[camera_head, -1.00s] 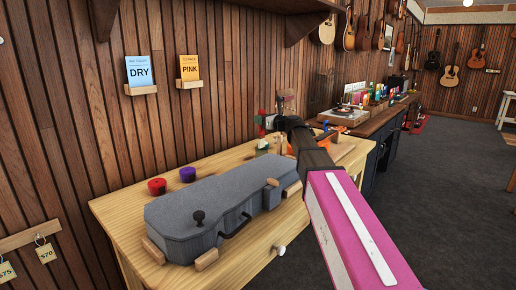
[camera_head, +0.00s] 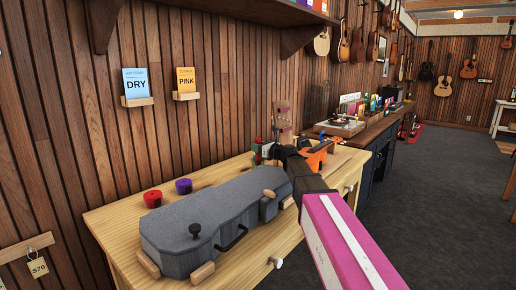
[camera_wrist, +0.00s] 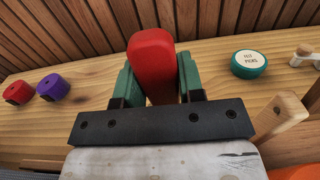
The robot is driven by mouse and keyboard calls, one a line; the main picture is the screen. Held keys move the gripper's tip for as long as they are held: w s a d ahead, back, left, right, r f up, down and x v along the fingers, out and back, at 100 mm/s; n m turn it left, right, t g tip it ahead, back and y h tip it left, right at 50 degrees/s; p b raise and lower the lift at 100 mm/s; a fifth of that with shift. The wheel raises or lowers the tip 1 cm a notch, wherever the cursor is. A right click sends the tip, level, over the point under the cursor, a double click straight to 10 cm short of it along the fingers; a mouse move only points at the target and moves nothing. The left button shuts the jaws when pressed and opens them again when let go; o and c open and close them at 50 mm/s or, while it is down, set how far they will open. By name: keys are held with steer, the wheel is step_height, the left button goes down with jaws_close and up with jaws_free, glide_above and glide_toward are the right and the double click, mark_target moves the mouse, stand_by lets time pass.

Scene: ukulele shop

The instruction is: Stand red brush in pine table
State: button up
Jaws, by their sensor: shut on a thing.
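My gripper (camera_wrist: 155,78) has green fingers and is shut on the red brush (camera_wrist: 152,50). A rounded red block of the brush shows between the fingers in the wrist view; the rest of it is hidden. In the head view my gripper (camera_head: 266,151) is over the far part of the pine table (camera_head: 112,226), near the wall. The table top also shows in the wrist view (camera_wrist: 215,57). I cannot tell whether the brush touches the table. No hole or socket for it is clearly visible.
A grey instrument case (camera_head: 215,212) fills the table's near half. Red (camera_head: 152,198) and purple (camera_head: 183,186) pots stand behind it. A green tin (camera_wrist: 249,64) and a wooden peg piece (camera_wrist: 280,115) lie right of the gripper. An orange object (camera_head: 318,156) sits at the table's right.

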steer(key=o, duration=0.9)
steer(key=v, duration=1.2)
steer(key=shift+s, duration=0.1)
